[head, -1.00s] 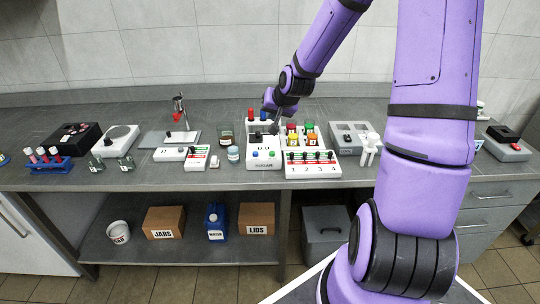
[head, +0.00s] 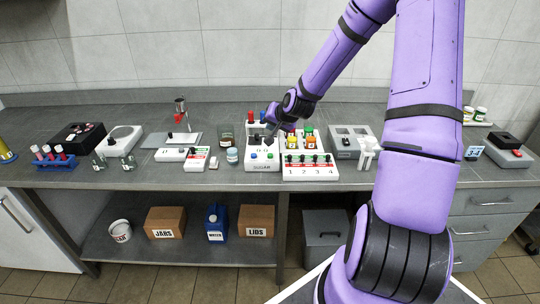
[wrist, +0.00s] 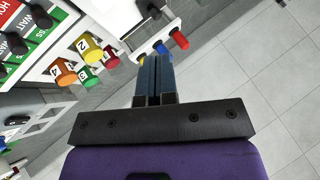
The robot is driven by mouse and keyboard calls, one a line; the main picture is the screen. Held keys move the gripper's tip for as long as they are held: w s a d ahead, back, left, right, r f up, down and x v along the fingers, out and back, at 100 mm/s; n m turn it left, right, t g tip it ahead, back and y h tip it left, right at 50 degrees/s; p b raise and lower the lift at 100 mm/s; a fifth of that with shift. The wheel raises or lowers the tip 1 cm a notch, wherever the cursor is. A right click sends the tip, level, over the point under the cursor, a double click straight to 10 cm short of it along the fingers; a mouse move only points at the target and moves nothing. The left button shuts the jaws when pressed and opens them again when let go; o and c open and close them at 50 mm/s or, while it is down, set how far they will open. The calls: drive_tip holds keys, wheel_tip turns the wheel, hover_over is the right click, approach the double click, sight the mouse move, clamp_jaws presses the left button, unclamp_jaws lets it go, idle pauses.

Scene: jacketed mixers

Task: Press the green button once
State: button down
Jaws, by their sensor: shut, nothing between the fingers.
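Round coloured buttons sit on the front of a white mixer box (head: 262,165) in the head view. The left one (head: 254,156) looks blue and the right one (head: 270,156) looks green, though both are small. A green numbered cylinder (wrist: 87,75) stands among yellow, orange and red ones in the wrist view. My gripper (wrist: 154,58) is shut and empty. Its tips point at the panel with a yellow button (wrist: 141,60), a blue button (wrist: 159,47) and a red button (wrist: 180,40). In the head view my gripper (head: 270,130) is above the mixer box; contact cannot be told.
A small jar (head: 232,156) and a white device (head: 183,154) stand to the left. A grey two-part unit (head: 351,141) is at the right. The front counter strip is mostly clear.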

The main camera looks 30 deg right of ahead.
sight(272, 154)
drive_tip(key=shift+f, duration=4.25)
drive_tip(key=shift+f, duration=0.15)
drive_tip(key=shift+f, duration=0.25)
drive_tip(key=shift+f, duration=0.4)
drive_tip(key=shift+r, duration=0.85)
drive_tip(key=shift+r, duration=2.5)
